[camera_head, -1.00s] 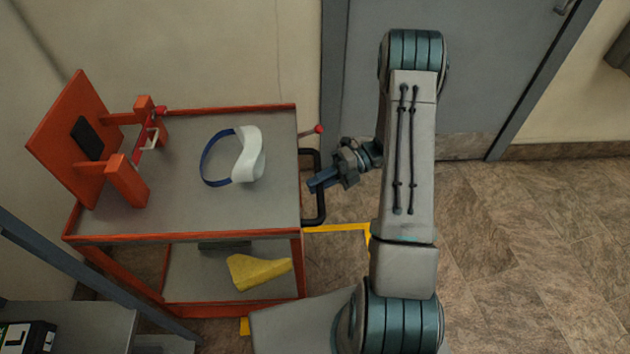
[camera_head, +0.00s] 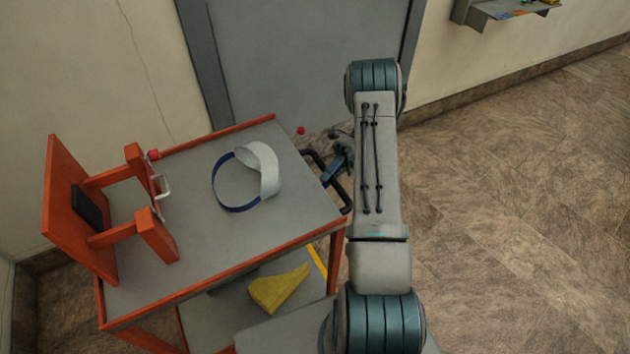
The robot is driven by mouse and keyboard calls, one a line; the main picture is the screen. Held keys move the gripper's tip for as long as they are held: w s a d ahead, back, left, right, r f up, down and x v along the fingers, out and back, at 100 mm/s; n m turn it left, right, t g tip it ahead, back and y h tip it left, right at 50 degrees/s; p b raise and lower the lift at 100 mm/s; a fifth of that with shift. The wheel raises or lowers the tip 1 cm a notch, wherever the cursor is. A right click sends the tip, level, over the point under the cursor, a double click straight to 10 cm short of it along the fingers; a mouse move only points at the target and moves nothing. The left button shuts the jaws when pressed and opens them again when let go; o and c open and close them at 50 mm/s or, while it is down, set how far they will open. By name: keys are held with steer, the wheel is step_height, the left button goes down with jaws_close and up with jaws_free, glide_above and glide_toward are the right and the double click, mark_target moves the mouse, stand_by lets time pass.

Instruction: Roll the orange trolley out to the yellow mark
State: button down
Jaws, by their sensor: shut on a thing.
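The orange trolley (camera_head: 283,239) stands at the left, with a grey top and a lower shelf. Its black push handle (camera_head: 347,195) sticks out from its right end. My gripper (camera_head: 334,174) is at this handle and shut on it; my arm hides part of the grip. A short piece of the yellow mark (camera_head: 317,262) shows on the floor by the trolley's near right leg. The rest of the mark is hidden behind the trolley and my arm.
A white and blue headband (camera_head: 262,172) and an orange bracket stand (camera_head: 75,225) are on the trolley's top. A yellow wedge (camera_head: 277,288) lies on the lower shelf. A grey door (camera_head: 300,60) is behind. The floor at right is clear.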

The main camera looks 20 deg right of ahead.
steer(key=shift+w+d, duration=0.15)
steer(key=shift+d, duration=1.05)
steer(key=c, duration=1.3)
jaws_free()
steer(key=shift+d, duration=0.1)
steer(key=shift+p+v, duration=1.5)
steer(key=shift+v, duration=2.2)
